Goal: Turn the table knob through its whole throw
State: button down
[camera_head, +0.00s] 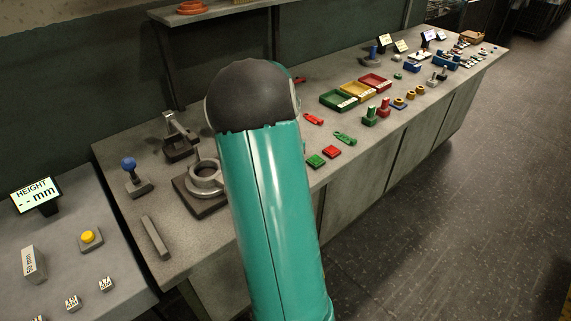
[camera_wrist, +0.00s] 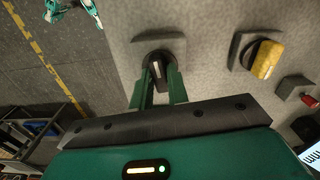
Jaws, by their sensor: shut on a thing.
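The table knob (camera_wrist: 157,66) is in the wrist view, a dark round knob with a paler bar across it, on a grey square plate. My gripper (camera_wrist: 158,82) has its two green fingers at either side of the bar and is shut on it. The bar points nearly straight up and down in the picture. The fingertips and part of the knob's near side overlap, so the exact contact is hard to see. In the head view my teal arm hides the gripper and the knob.
A yellow-handled switch (camera_wrist: 267,59) on its own grey plate stands right of the knob in the wrist view, with a small red-tipped block (camera_wrist: 296,88) beyond. The head view shows a blue-topped lever (camera_head: 129,164), a ring casting (camera_head: 206,177) and coloured trays (camera_head: 339,99) on the bench.

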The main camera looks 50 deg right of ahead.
jog(key=shift+m, duration=0.7)
jog(key=c, duration=1.4)
grip_release()
jog(key=shift+o, duration=0.2)
jog(key=shift+r, duration=0.1)
notch_tip(320, 180, up, 14)
jog(key=shift+a, duration=0.1)
